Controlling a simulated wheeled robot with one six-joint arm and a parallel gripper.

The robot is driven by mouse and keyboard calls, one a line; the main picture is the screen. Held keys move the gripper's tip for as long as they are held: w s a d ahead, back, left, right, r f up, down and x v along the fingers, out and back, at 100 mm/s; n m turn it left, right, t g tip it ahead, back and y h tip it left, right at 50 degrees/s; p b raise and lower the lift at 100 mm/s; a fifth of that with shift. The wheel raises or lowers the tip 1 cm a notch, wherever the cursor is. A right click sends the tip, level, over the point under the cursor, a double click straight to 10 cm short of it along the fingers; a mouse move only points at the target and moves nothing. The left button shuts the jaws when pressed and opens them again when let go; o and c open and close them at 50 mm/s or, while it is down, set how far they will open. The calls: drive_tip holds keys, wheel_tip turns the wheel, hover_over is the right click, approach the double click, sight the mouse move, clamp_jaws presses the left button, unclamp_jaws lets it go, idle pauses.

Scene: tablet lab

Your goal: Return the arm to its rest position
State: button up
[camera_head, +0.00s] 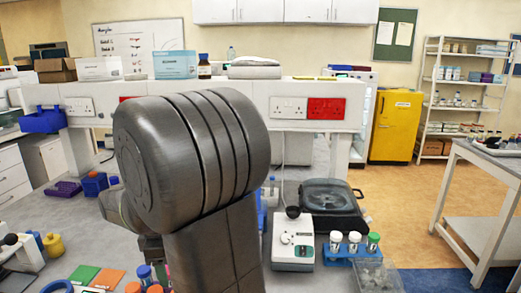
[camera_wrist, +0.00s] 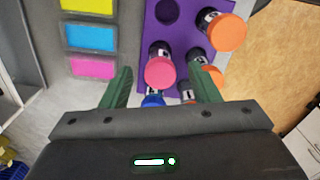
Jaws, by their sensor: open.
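In the wrist view my gripper (camera_wrist: 161,72) is open, with its two dark green fingers spread apart. A pink-capped bottle (camera_wrist: 160,72) shows between the fingers in the picture; whether the fingers reach down to it I cannot tell. It stands in a purple rack (camera_wrist: 180,42) with orange-capped bottles (camera_wrist: 222,33) and a blue-capped one (camera_wrist: 153,99) partly hidden by my gripper. One rack hole at the top is empty. In the head view my dark arm fills the middle, and my gripper is hidden behind it.
In the head view, a white device (camera_head: 293,243), a black-lidded machine (camera_head: 331,207) and a blue rack of capped bottles (camera_head: 350,250) stand right of my arm. Green (camera_head: 84,274) and orange (camera_head: 107,279) squares lie to its left. Open floor shows at right, beside a grey table (camera_head: 480,155).

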wheel_tip(320, 180, up, 14)
wheel_tip(320, 180, down, 14)
drive_tip(key=shift+f, duration=0.1)
wheel_tip(320, 180, up, 5)
drive_tip(key=shift+r+p, duration=0.2)
drive_tip(key=shift+p, duration=1.05)
drive_tip(key=shift+s+f, duration=0.1)
